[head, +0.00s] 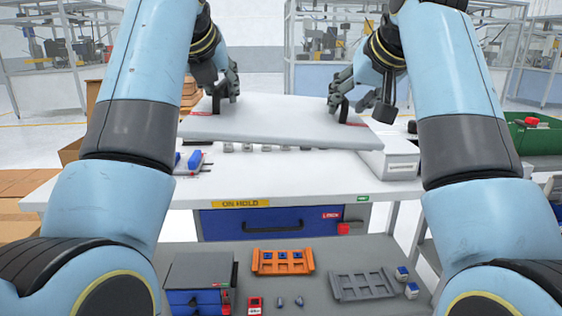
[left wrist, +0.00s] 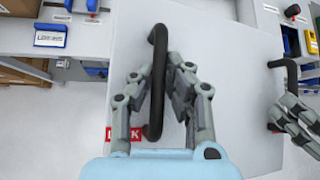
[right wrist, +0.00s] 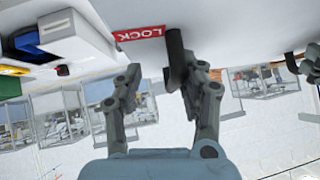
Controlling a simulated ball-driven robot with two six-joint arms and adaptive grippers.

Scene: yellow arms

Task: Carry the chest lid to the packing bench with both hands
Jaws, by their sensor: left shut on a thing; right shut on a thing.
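The chest lid (head: 270,122) is a flat, light grey panel with two black bar handles and red LOCK labels. It is above a white-topped bench (head: 280,178), slightly tilted, its right end lower in the head view. My left gripper (head: 222,92) is shut on the left handle, which shows between its fingers in the left wrist view (left wrist: 158,80). My right gripper (head: 345,98) is shut on the right handle; that handle also shows in the right wrist view (right wrist: 176,58). The lid hides part of the bench top.
The bench front carries a yellow ON HOLD label (head: 240,204). A white box (head: 400,160) and a blue-and-white item (head: 190,160) are on the bench. A lower grey surface (head: 330,255) holds orange and grey trays. A green bin (head: 535,135) stands right; cardboard boxes (head: 25,190) stand left.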

